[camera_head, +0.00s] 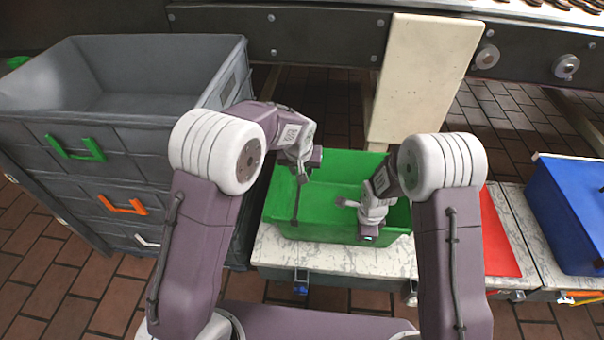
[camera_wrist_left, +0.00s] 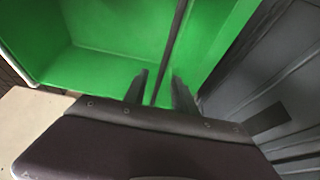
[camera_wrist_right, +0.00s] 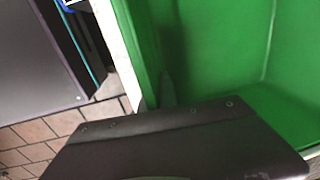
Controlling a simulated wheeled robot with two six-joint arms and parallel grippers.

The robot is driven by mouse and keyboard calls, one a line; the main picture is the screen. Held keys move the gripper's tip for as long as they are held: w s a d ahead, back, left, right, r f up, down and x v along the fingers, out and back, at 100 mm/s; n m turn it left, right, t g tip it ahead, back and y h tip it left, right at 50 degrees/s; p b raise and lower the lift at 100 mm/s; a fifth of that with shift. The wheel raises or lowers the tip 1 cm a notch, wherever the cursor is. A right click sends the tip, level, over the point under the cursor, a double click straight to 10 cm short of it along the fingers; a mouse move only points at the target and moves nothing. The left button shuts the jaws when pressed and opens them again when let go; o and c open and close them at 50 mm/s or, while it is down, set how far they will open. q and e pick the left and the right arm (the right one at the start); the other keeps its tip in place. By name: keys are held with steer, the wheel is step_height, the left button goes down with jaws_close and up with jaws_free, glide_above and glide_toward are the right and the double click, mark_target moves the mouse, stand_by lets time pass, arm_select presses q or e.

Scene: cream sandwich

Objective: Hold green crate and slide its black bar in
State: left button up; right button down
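The green crate (camera_head: 335,170) stands on a pale worn table in the middle of the head view. Its black bar (camera_head: 297,203) runs at its left end and crosses the left wrist view as a dark strip (camera_wrist_left: 177,35). My left gripper (camera_head: 302,180) is at that end; its two fingers (camera_wrist_left: 161,80) stand on either side of the bar, with gaps showing. My right gripper (camera_head: 343,203) is at the crate's near side. One finger shows inside the crate's wall (camera_wrist_right: 148,45) in the right wrist view; the other is hidden, so its grip is unclear.
A stack of grey crates (camera_head: 120,150) with coloured handles stands close on the left. A cream panel (camera_head: 420,80) rises behind the green crate. A red lid (camera_head: 498,240) and a blue crate (camera_head: 565,215) are on the right. A conveyor frame (camera_head: 280,38) runs along the back.

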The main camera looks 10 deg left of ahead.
arm_select(q)
steer(key=v, duration=0.7)
steer(key=shift+r, duration=0.25)
steer(key=shift+s, duration=0.1)
arm_select(e)
steer(key=c, duration=1.5)
jaws_free()
